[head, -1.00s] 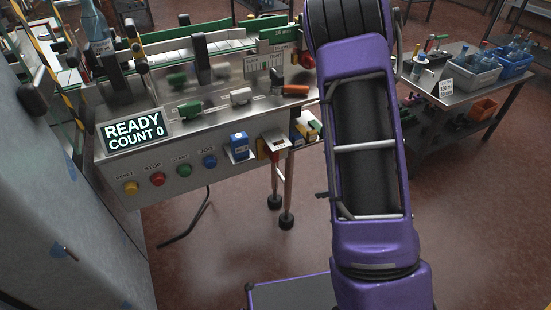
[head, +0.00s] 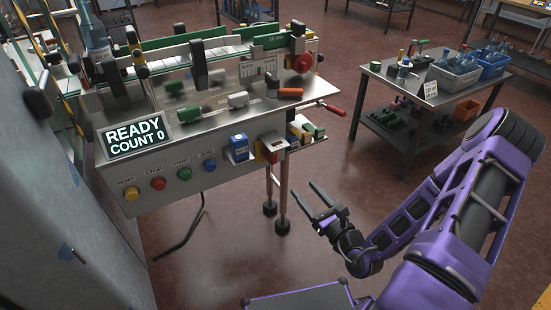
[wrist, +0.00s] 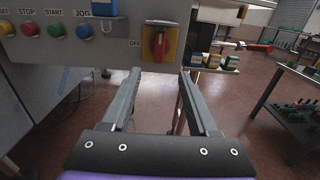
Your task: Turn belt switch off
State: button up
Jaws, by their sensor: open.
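The belt switch (wrist: 158,42) is a red rotary handle on a yellow plate, on the front panel of the machine. In the wrist view it stands roughly upright, with an "OFF" label at its left. In the head view the switch (head: 271,150) is at the right end of the panel, its handle partly hidden under a small hood. My gripper (head: 318,203) is open and empty, in front of the panel, below and to the right of the switch. In the wrist view my gripper's fingers (wrist: 158,75) point toward the panel, apart on either side below the switch, not touching it.
A blue padlock-like box (head: 239,148) is left of the switch, beyond it the buttons (head: 184,174). Small coloured blocks (head: 305,130) sit in a holder at the right, near a red-handled lever (head: 333,109). A side table (head: 410,85) stands at right. Floor between is clear.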

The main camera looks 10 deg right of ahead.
aim_at(274, 155)
jog(key=b+x, duration=0.1)
jog(key=x, duration=1.6)
jog(key=shift+f, duration=0.1)
grip_shut()
